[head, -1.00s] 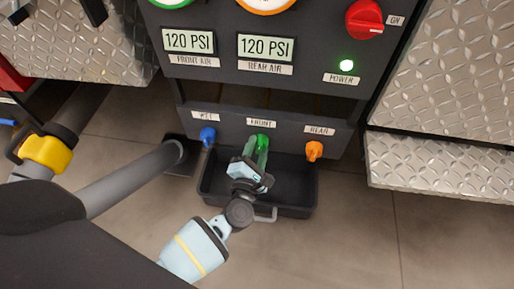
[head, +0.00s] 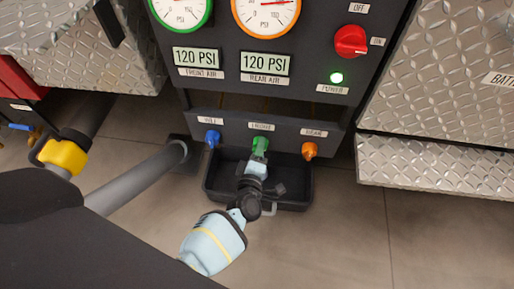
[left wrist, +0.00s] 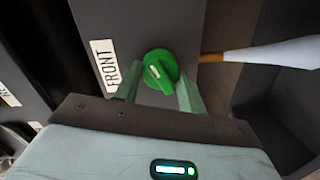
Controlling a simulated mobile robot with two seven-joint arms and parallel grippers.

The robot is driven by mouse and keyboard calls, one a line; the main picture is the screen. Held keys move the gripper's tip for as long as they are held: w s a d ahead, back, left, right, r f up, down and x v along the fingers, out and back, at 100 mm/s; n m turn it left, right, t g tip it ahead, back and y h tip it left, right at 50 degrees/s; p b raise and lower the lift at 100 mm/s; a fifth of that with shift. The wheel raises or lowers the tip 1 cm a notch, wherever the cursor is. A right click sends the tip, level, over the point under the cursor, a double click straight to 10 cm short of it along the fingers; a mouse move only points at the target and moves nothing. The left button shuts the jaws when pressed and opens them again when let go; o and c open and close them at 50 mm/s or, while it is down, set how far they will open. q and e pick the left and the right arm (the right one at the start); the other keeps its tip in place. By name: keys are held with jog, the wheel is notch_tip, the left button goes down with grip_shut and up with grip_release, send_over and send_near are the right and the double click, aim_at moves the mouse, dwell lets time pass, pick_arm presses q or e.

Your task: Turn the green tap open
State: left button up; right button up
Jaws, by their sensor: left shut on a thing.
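The green tap (head: 260,144) is in the middle of the lower panel strip, under a label. In the left wrist view the green tap (left wrist: 160,72) has a ridged knob with a pale mark, beside the label FRONT. My left gripper (head: 259,157) reaches it from the front. In the left wrist view my left gripper (left wrist: 160,92) has a finger on each side of the knob, shut on it. The knob's ridge slants in that view. The gripper partly hides the tap in the head view. My right gripper is not in view.
A blue tap (head: 212,138) is to the left and an orange tap (head: 309,150) to the right. A black tray (head: 300,190) sits below. Gauges, 120 PSI displays and a red switch (head: 351,41) are above.

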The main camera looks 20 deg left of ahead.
pick_arm(q)
jog(key=shift+w+d+r+m+y+p, duration=0.1)
jog(key=shift+m+y+p, duration=0.1)
jog(key=shift+m, duration=0.4)
jog(key=shift+r+m+y+p, duration=0.1)
jog(key=shift+m+p, duration=0.05)
jog(key=shift+m, duration=1.35)
jog(key=shift+f+m+p, duration=0.1)
jog(key=shift+m+p, duration=0.2)
jog(key=shift+m, duration=0.3)
jog(key=o, duration=1)
jog(key=shift+c, duration=0.2)
